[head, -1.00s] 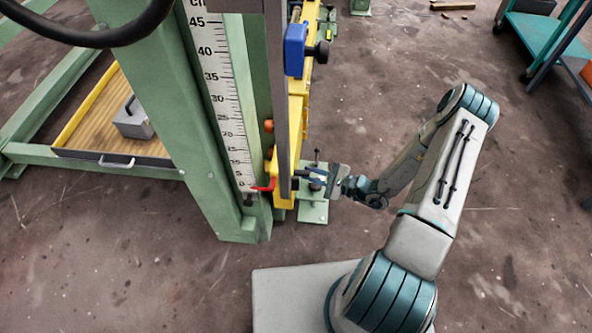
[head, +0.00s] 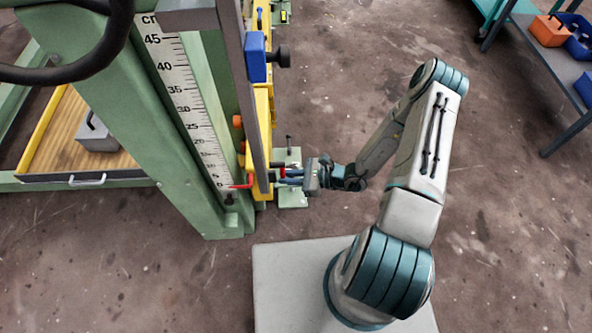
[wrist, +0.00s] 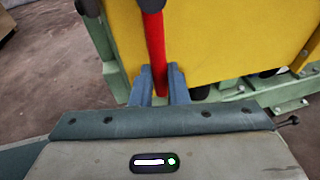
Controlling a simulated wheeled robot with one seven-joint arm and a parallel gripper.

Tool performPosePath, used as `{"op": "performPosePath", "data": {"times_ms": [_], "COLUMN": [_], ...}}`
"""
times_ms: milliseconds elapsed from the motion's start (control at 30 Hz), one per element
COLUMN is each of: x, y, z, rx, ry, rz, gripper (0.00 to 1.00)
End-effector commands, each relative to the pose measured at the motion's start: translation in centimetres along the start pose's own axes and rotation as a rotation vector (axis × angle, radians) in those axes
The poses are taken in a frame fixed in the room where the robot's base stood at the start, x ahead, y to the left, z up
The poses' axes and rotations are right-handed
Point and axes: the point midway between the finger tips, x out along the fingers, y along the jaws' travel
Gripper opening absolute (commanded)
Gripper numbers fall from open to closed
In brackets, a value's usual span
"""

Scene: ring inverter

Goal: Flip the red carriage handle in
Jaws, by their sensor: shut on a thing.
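The red carriage handle (wrist: 153,45) is a red bar in the wrist view, running down in front of the yellow carriage (wrist: 225,40). Its lower end lies between the blue-grey fingers of my gripper (wrist: 160,75), which is shut on it. In the head view my gripper (head: 284,177) is at the low end of the yellow carriage (head: 262,105), on its right side. A small red piece (head: 243,184) shows there by the scale's zero; I cannot tell if it is the same part. The grip itself is too small to read in the head view.
The green post (head: 150,130) with a centimetre scale (head: 185,95) stands left of the carriage. A blue block with a black knob (head: 257,58) sits higher up. A wooden tray with a grey weight (head: 97,134) lies left. Floor is free at right, before a workbench (head: 560,75).

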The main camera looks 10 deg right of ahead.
Motion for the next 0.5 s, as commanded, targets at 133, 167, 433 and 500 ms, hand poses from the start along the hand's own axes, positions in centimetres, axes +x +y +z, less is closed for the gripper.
{"op": "performPosePath", "data": {"times_ms": [133,167,433,500], "x": [0.22,0.24,0.25,0.24], "y": [0.17,0.2,0.26,0.27], "z": [0.03,0.03,0.01,0.01], "rx": [0.01,0.012,0.014,0.015], "ry": [0.006,0.006,0.006,0.006], "rz": [0.009,0.01,0.011,0.011], "gripper": [0.0,0.0,0.0,0.2]}}
